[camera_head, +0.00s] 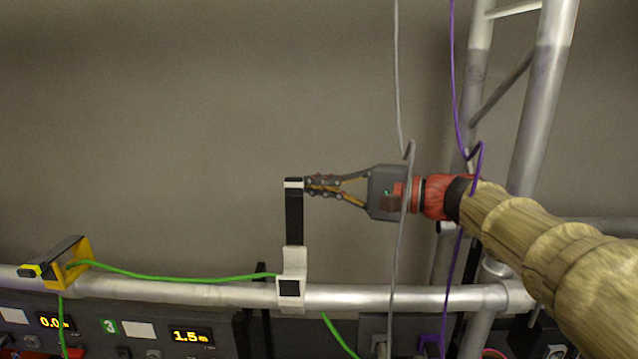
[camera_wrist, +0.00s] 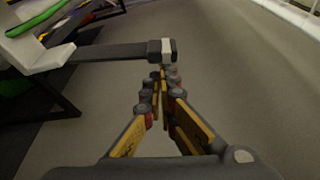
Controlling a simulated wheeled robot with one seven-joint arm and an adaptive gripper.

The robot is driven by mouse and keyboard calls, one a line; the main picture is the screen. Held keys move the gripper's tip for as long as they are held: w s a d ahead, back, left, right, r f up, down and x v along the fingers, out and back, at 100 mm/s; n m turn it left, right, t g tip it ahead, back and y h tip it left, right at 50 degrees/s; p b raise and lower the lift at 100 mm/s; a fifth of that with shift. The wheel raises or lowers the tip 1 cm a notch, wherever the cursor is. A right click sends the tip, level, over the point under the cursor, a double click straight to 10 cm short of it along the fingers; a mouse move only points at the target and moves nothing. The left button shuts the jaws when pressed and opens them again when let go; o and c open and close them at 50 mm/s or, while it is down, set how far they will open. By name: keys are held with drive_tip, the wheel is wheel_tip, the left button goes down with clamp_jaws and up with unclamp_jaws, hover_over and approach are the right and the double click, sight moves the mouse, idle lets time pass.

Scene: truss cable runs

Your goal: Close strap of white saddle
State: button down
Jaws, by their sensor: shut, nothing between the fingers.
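The white saddle (camera_head: 293,262) sits on the horizontal truss tube, and its black strap (camera_head: 294,215) stands straight up with a white band near the tip. The green cable (camera_head: 180,278) runs along the tube into the saddle from the left. My gripper (camera_head: 308,186) is shut and empty, its fingertips at the right side of the strap's tip; I cannot tell if they touch. In the wrist view the strap (camera_wrist: 110,51) reaches from the white saddle (camera_wrist: 38,55) at the left to just beyond my fingertips (camera_wrist: 163,72).
A yellow saddle (camera_head: 77,262) with a black strap holds the green cable on the left of the tube (camera_head: 360,298). Grey (camera_head: 398,80) and purple (camera_head: 454,80) cables hang near my arm. Truss uprights (camera_head: 540,100) stand at right. Panels with displays (camera_head: 190,336) lie below.

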drive_tip(key=shift+s+b, duration=0.15)
drive_tip(key=shift+b, duration=0.4)
drive_tip(key=s+f+n+g+y+b, duration=0.1)
drive_tip(key=s+n+b, duration=0.4)
drive_tip(key=b, duration=1)
drive_tip(key=s+f+n+g+y+b, duration=0.1)
drive_tip(key=s+f+n+b, duration=0.3)
drive_tip(key=n+b, duration=0.4)
drive_tip(key=s+d+f+n+g+y+b, duration=0.1)
drive_tip(key=s+n+b, duration=0.5)
drive_tip(key=b, duration=1.6)
drive_tip(key=shift+s+f+n+g+y+b, duration=0.15)
drive_tip(key=shift+f+n+g+y+b, duration=0.25)
drive_tip(key=shift+f+y, duration=0.45)
drive_tip(key=shift+r, duration=0.15)
